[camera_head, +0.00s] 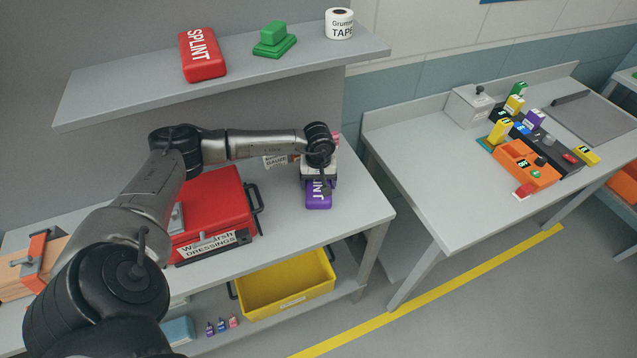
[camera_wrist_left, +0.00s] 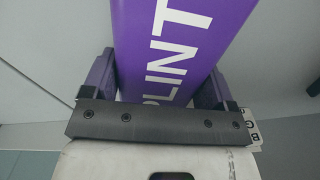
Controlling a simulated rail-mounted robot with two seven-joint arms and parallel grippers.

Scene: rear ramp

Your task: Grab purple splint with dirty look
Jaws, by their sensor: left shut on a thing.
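The purple splint (camera_head: 318,199) is a block with white lettering on the bench, under my left gripper. In the left wrist view the splint (camera_wrist_left: 180,45) fills the middle, and the letters "LINT" show. My left gripper (camera_head: 318,180) reaches down over it, and its two fingers (camera_wrist_left: 160,85) stand on either side of the splint, shut on it. Part of the splint is hidden behind the gripper. I cannot make out dirt on it. A red splint (camera_head: 203,54) lies on the upper shelf. My right gripper is not in view.
A red dressings case (camera_head: 212,205) stands left of the purple splint. A gauze box (camera_head: 276,161) is just behind it. A yellow bin (camera_head: 285,285) sits on the lower shelf. A second bench (camera_head: 425,170) with colored blocks is at the right.

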